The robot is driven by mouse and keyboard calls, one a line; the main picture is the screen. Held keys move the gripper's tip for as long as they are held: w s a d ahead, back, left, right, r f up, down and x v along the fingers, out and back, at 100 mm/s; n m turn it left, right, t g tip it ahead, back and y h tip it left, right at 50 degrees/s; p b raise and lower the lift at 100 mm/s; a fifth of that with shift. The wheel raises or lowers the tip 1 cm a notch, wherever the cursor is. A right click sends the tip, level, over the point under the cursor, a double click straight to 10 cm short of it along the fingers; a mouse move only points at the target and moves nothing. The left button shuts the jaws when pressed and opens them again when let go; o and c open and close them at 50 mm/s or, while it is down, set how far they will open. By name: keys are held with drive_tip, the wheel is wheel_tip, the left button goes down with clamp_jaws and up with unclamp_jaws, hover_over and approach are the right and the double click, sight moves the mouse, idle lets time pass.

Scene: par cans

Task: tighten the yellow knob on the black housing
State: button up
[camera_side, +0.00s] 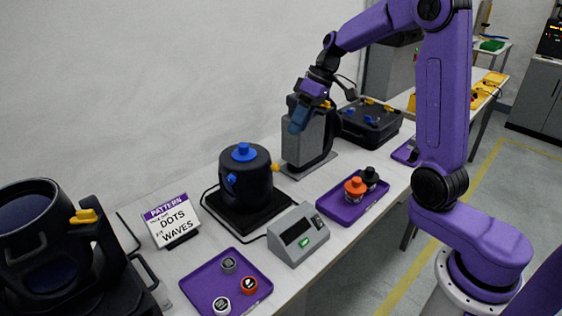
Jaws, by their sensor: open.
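A large black housing (30,215) with a round open front stands at the far left, on a black yoke. A yellow knob (84,216) sits on its right side, at the top of the yoke arm. My gripper (298,122) is far from it, at the back of the table, pointing down in front of a grey and black upright unit (310,140). The gripper is open and looks empty; its fingers are small here and partly blend with the unit. A second small yellow knob (277,168) shows low at that unit's left side.
A dark round can (245,190) with blue knobs stands mid-table. A pattern sign (172,222), a grey meter box (298,234), and purple trays (190,286) (345,213) with small parts lie in front. A black case (370,127) is behind.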

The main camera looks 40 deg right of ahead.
sight(279, 166)
drive_tip(key=w+a+f+h, duration=0.1)
drive_tip(key=f, duration=0.3)
drive_tip(key=w+a+f+t+h, duration=0.1)
drive_tip(key=f, duration=0.3)
drive_tip(key=w+f+n+t, duration=0.1)
drive_tip(key=w+f, duration=0.1)
drive_tip(key=f, duration=0.2)
drive_tip(key=shift+a+f+h, duration=0.4)
idle(0.4)
